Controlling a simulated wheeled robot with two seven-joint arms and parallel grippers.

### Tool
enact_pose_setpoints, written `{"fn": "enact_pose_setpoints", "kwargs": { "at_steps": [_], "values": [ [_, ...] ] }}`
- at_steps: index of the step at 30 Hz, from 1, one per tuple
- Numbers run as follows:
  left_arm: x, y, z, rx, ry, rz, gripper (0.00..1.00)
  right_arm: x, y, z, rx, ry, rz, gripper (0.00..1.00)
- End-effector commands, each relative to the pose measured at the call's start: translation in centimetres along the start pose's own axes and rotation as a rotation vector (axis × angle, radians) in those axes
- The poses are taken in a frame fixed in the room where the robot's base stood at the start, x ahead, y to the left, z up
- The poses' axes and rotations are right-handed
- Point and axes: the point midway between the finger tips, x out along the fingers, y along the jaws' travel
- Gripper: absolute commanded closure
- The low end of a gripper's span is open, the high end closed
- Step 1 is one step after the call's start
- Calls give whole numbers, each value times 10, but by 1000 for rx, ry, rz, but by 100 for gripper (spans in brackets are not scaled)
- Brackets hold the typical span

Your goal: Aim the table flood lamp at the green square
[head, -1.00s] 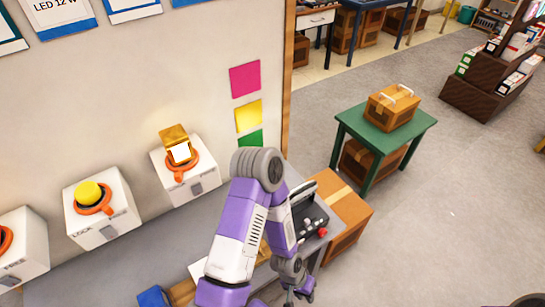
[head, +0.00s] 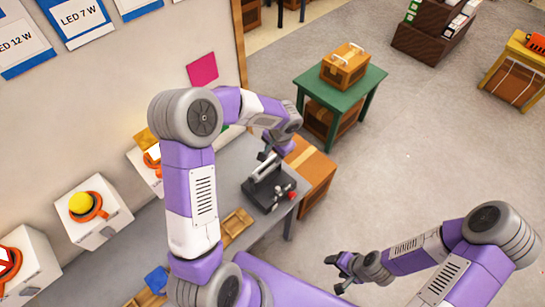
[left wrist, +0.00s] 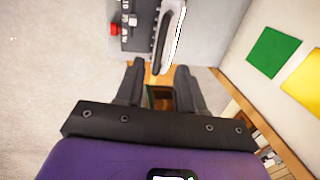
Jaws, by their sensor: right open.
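The table flood lamp (head: 268,190) stands on the grey bench, a dark unit with a red knob and a raised, pale-edged head. My left gripper (head: 264,155) is above and beside the lamp head. In the left wrist view its fingers (left wrist: 160,68) are apart, with the lower end of the lamp head (left wrist: 167,35) close to the fingertips; I cannot tell whether they touch. The green square (left wrist: 273,52) is on the wall at right in the wrist view; the head view shows only a sliver of it behind my left arm. My right gripper (head: 345,268) is open and empty, right of the bench.
A pink square (head: 202,68) and a yellow square (left wrist: 304,80) are also on the wall. White boxes with orange rings (head: 97,225) line the wall side. A cardboard box (head: 310,168) stands beyond the bench, and a green table (head: 350,82) farther back.

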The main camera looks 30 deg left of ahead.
Motion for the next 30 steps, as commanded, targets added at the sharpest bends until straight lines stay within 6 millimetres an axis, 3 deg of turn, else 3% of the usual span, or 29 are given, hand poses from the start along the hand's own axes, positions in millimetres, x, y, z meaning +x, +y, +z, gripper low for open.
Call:
{"fn": "enact_pose_setpoints", "kwargs": {
  "at_steps": [3, 9, 20, 27, 30],
  "values": [
    [21, 0, 1, 1, -4, 1, 62, -1, 0, 0, 0, 0, 0, 37],
    [45, 1, 0, 1, -1, 2, 62, -3, -1, 0, 0, 0, 0, 37],
    [52, 1, 0, 1, 0, 2, 62, -3, -1, 0, 0, 0, 0, 37],
    [52, 1, 0, 1, 0, 2, 97, -3, -1, 0, 0, 0, 0, 37],
    [52, 1, 0, 1, 0, 2, 100, -3, -1, 0, 0, 0, 0, 37]
  ]
}}
